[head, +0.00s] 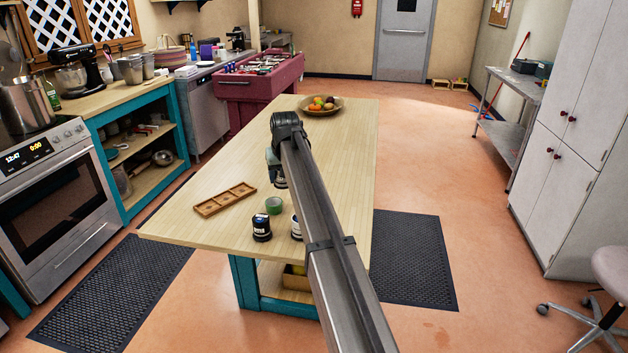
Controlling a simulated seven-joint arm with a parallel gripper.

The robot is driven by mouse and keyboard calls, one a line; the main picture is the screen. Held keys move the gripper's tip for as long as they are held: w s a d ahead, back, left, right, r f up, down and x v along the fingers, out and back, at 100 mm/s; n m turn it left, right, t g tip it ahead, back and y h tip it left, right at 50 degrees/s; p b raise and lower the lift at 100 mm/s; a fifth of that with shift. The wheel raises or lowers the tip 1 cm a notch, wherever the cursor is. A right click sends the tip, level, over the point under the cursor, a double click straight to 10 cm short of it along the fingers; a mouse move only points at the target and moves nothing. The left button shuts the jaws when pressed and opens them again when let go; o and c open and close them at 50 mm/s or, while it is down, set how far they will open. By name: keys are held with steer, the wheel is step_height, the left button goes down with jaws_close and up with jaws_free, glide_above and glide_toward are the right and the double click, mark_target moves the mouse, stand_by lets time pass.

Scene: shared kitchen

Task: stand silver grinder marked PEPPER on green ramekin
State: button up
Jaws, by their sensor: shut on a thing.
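The green ramekin (273,205) sits on the wooden table, near its front end. My gripper (280,184) hangs over the table just beyond the ramekin in the picture, partly hidden by my arm. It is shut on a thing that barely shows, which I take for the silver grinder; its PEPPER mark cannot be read. I cannot tell the height of the gripper above the table. I see no silver grinder standing elsewhere on the table.
A dark labelled jar (262,229) stands just in front of the ramekin. A second jar (296,228) is partly hidden by my arm. A wooden tray with compartments (225,199) lies to the left. A fruit bowl (322,111) is at the far end. The table's middle is clear.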

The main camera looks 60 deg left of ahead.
steer(key=shift+s+a+f, duration=0.3)
steer(key=shift+s+f, duration=0.2)
steer(key=shift+f, duration=0.35)
steer(key=shift+s+a+f, duration=0.25)
steer(key=shift+s+f, duration=0.2)
steer(key=shift+f, duration=0.45)
steer(key=shift+s+a+f, duration=0.3)
steer(key=shift+s+f, duration=0.2)
steer(key=shift+f, duration=0.35)
steer(key=shift+f, duration=0.5)
steer(key=o, duration=1)
steer(key=v, duration=1.1)
stand_by(0.5)
steer(key=shift+d+f, duration=0.1)
stand_by(0.4)
